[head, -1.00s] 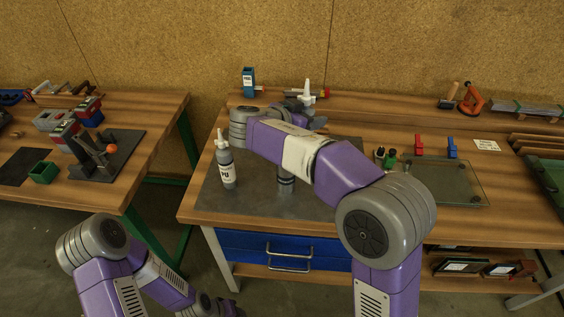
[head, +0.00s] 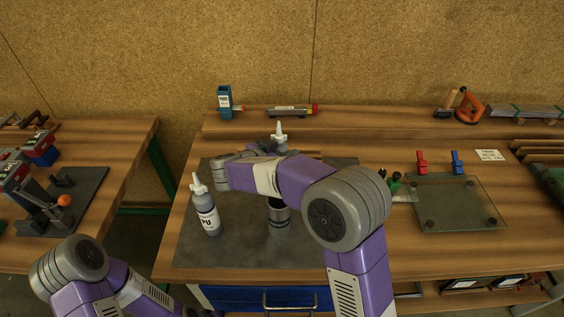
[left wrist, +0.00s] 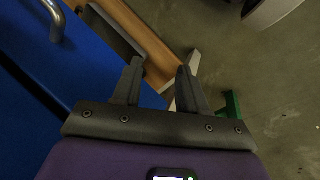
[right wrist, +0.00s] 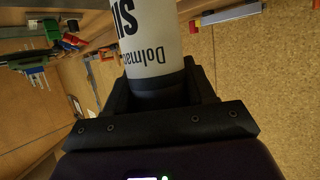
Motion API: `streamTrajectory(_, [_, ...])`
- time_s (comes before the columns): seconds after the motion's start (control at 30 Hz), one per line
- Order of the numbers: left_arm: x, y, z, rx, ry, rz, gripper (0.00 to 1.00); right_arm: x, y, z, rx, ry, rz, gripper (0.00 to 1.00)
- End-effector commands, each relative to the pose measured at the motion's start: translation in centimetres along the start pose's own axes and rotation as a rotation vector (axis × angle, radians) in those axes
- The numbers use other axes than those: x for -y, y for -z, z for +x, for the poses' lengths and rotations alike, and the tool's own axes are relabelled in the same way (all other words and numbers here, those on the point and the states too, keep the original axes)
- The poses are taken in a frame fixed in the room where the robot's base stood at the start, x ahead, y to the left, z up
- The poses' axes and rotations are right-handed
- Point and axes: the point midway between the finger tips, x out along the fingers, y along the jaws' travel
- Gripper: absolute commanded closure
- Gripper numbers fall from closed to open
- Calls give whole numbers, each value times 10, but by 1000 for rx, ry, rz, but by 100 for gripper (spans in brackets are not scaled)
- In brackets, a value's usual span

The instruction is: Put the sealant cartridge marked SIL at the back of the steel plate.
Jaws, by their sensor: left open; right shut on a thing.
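The SIL cartridge (right wrist: 151,45) is between the fingers of my right gripper (right wrist: 160,88), with its label showing in the right wrist view. In the head view its white nozzle (head: 280,135) points up behind my right forearm, over the back part of the dark steel plate (head: 215,251). My arm hides its lower body, so I cannot tell whether it touches the plate. The PU cartridge (head: 206,212) stands upright at the plate's left. My left gripper (left wrist: 160,78) is open and empty, low beside the blue drawer (left wrist: 40,80).
A dark round container (head: 279,216) stands on the plate, partly behind my right arm. At the back are a blue holder (head: 225,102) and a grey tool (head: 288,111). A glass pane (head: 457,205) with red and blue clamps lies to the right.

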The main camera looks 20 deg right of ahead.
Motion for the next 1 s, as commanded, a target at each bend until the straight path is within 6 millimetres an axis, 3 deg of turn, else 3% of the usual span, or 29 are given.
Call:
streamTrajectory(0.1, [2, 0, 5, -1, 0, 0, 57, 0, -20, 8, -1, 1, -3, 89])
streamTrajectory(0.2, [2, 1, 6, -1, 0, 0, 57, 0, -27, 11, -1, 1, -1, 89])
streamTrajectory(0.7, [5, 1, 13, -1, 0, 0, 57, 0, -32, 13, -2, 2, 1, 89])
streamTrajectory(0.73, [4, 1, 11, -1, 0, 0, 57, 0, -31, 13, 0, 1, 0, 41])
streamTrajectory(0.87, [4, 1, 11, -1, 0, 0, 57, 0, -31, 13, 0, 1, -1, 21])
streamTrajectory(1.0, [4, 1, 11, -1, 0, 0, 57, 0, -31, 13, 0, 1, -1, 20])
